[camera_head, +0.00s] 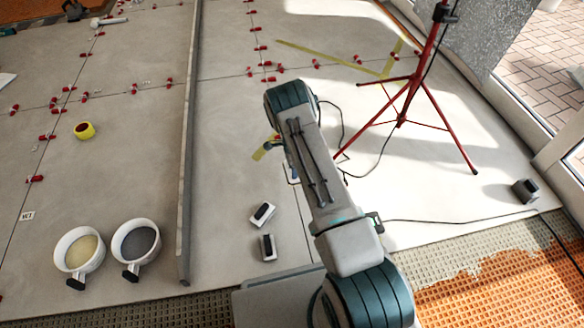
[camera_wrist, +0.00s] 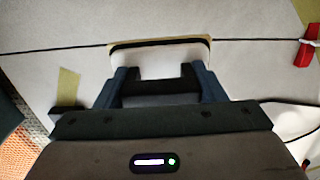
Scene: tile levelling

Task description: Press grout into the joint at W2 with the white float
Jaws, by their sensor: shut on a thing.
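My gripper (camera_wrist: 162,86) shows in the wrist view with its two blue fingers shut on the dark handle of the white float (camera_wrist: 165,58). The float's pale plate, with a dark band near its far edge, lies across a thin dark joint (camera_wrist: 60,49). The joint runs out from both sides of the plate. I cannot tell whether the plate touches the tile. In the head view my arm hides most of the gripper and float. I cannot read a W2 label in either view.
Red clips line other joints; one red clip (camera_wrist: 308,45) is right of the float. A long bar (camera_head: 188,140), two white buckets (camera_head: 137,245), two small black-and-white blocks (camera_head: 268,247) and a yellow roll (camera_head: 84,131) lie left. A red tripod (camera_head: 402,100) and cable are right.

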